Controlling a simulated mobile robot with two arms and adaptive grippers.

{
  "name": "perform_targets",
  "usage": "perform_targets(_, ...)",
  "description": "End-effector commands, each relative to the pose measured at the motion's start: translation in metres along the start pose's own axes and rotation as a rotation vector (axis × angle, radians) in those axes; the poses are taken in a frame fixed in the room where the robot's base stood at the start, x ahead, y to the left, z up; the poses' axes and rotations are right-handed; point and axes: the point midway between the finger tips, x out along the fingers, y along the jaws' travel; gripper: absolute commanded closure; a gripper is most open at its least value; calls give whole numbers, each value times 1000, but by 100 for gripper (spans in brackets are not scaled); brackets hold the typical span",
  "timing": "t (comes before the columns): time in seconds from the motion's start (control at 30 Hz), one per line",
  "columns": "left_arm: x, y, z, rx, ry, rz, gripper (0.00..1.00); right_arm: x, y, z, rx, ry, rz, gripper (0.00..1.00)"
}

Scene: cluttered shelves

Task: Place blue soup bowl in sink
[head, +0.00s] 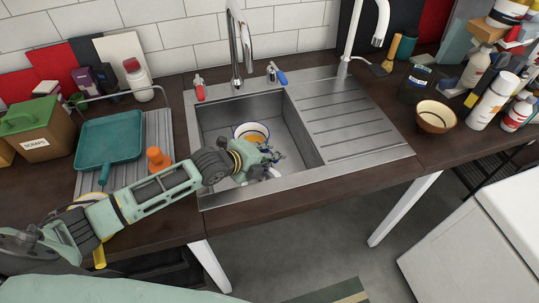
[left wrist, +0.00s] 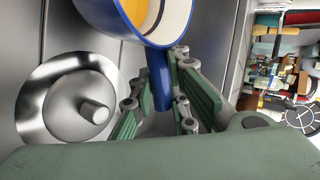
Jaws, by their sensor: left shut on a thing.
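The blue soup bowl (head: 251,129) has a white inside with an orange area and a dark blue rim. In the head view it is inside the sink basin (head: 300,178). My left gripper (head: 268,157) reaches over the front rim into the basin and partly hides the bowl. In the left wrist view the bowl (left wrist: 112,22) is tilted at the top, and my left gripper (left wrist: 160,108) is shut on its blue handle (left wrist: 160,78). Whether the bowl touches the basin floor cannot be told. My right gripper is not in view.
The round drain (left wrist: 75,100) shows beside the gripper. A tall tap (head: 240,50) stands behind the basin. A teal pan (head: 108,142) and an orange item (head: 157,159) lie left. A brown bowl (head: 436,117) and several bottles stand right. The ridged drainboard (head: 350,115) is clear.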

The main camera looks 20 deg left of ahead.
Motion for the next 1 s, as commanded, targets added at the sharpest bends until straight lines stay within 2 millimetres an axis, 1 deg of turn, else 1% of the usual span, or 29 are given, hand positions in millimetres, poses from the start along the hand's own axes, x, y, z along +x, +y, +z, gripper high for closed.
perform_targets(0.3, 2, 1, 0, 3, -1, -5, 100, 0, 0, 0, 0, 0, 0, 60)
perform_targets(0.7, 9, 11, 0, 2, -1, -4, 100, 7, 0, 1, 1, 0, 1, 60)
perform_targets(0.8, 8, 11, 0, 2, -1, -5, 100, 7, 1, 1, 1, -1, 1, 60)
perform_targets(0.83, 9, 12, 0, 1, 0, -1, 84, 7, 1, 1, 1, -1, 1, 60)
perform_targets(1.0, 8, 12, 0, 1, -1, -2, 69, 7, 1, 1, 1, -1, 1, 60)
